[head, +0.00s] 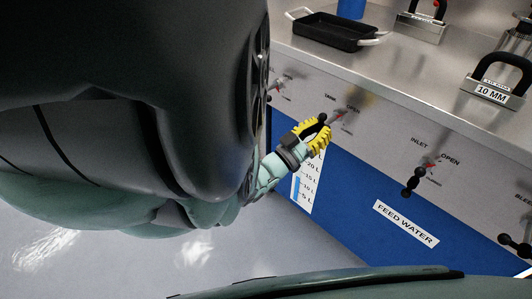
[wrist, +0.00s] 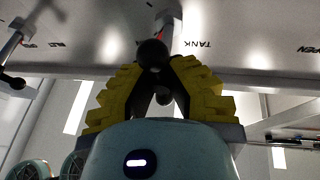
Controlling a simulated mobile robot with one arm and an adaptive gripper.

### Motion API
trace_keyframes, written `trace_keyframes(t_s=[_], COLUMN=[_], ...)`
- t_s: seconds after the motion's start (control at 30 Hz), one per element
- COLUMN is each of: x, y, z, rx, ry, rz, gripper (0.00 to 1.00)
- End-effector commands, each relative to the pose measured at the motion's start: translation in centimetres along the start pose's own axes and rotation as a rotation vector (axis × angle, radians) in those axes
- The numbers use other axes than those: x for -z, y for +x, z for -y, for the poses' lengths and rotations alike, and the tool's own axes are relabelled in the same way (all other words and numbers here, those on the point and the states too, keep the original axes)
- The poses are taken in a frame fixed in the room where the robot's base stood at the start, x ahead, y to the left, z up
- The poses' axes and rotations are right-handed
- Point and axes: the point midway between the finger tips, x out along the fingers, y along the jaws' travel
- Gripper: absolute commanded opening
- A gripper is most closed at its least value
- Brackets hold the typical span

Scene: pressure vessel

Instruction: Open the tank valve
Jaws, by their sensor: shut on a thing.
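The tank valve (head: 338,116) is on the steel front panel, below the bench top. It has a red pointer and a black ball-ended handle. My gripper (head: 317,129) has yellow padded fingers and is shut on this handle. In the wrist view, the valve's black ball (wrist: 152,53) shows at the tips of my gripper (wrist: 158,76), with a second dark knob between the fingers. My fingers hide part of the handle.
The inlet valve (head: 414,181) is to the right, with a bleed valve (head: 515,244) at the right edge. Another valve (head: 276,88) is to the left. A black tray (head: 340,32) and black-handled blocks (head: 494,89) stand on the bench. The floor at lower left is clear.

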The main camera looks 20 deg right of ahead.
Motion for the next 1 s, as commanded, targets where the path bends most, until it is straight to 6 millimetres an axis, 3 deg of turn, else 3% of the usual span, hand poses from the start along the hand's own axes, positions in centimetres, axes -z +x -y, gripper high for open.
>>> trace_keyframes(t_s=[0.27,0.3,0.6,0.87,1.0], x=[0.3,0.3,0.2,0.2,0.1], y=[0.0,0.0,-0.2,-0.4,-1.7], z=[0.2,0.2,0.3,0.4,0.3], rx=[0.001,0.001,0.007,0.009,0.008], ry=[0.001,0.001,0.004,0.004,0.003], rz=[-0.009,-0.01,-0.005,-0.002,-0.001], gripper=[0.0,0.15,0.43,0.43,0.43])
